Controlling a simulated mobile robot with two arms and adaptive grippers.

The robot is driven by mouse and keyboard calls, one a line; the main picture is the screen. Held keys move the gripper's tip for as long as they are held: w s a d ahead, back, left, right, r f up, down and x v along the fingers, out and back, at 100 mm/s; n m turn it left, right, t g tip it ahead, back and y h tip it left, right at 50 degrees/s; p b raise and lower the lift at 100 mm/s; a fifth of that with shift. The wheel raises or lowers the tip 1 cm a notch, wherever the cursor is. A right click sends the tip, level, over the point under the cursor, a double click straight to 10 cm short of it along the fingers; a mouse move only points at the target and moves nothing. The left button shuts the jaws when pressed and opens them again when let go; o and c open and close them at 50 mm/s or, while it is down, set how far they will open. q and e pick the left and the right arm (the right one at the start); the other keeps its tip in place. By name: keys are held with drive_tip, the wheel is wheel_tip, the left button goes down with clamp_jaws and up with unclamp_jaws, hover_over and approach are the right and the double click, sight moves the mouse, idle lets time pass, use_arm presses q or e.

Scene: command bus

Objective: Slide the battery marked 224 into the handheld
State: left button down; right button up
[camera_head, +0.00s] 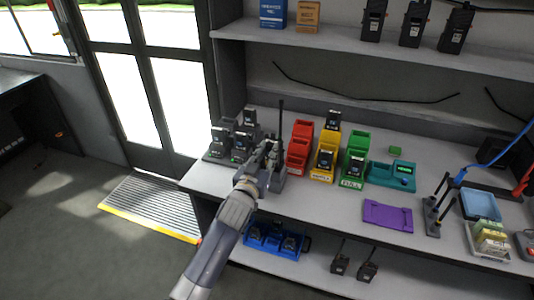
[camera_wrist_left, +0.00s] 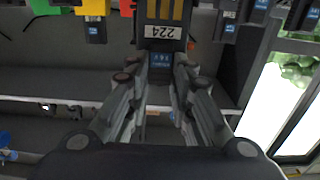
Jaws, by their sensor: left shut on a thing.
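The battery marked 224 (camera_wrist_left: 163,32) is dark, with a pale label that reads upside down and gold contact strips, at the top middle of the left wrist view. My left gripper (camera_wrist_left: 160,72) is shut on it. In the head view my left gripper (camera_head: 268,156) is at the grey stand (camera_head: 277,183) on the bench, left of the red charger. A handheld with a tall black antenna (camera_head: 281,118) stands there, mostly hidden behind the gripper. I cannot tell how far the battery is from the handheld's slot. My right gripper is not in view.
Red (camera_head: 298,148), yellow (camera_head: 325,158) and green (camera_head: 354,158) chargers stand right of the gripper. Several dark batteries in chargers (camera_head: 232,143) stand close on its left. A purple tray (camera_head: 388,216) and a teal device (camera_head: 391,175) lie further right. The shelf is above.

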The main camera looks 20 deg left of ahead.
use_arm(q)
drive_tip(key=shift+f+b, duration=0.65)
drive_tip(key=shift+f, duration=0.4)
drive_tip(key=shift+f, duration=0.1)
drive_tip(key=shift+f, duration=0.3)
drive_tip(key=c, duration=1.3)
unclamp_jaws()
drive_tip(key=s, duration=1.2)
drive_tip(key=shift+a, duration=0.25)
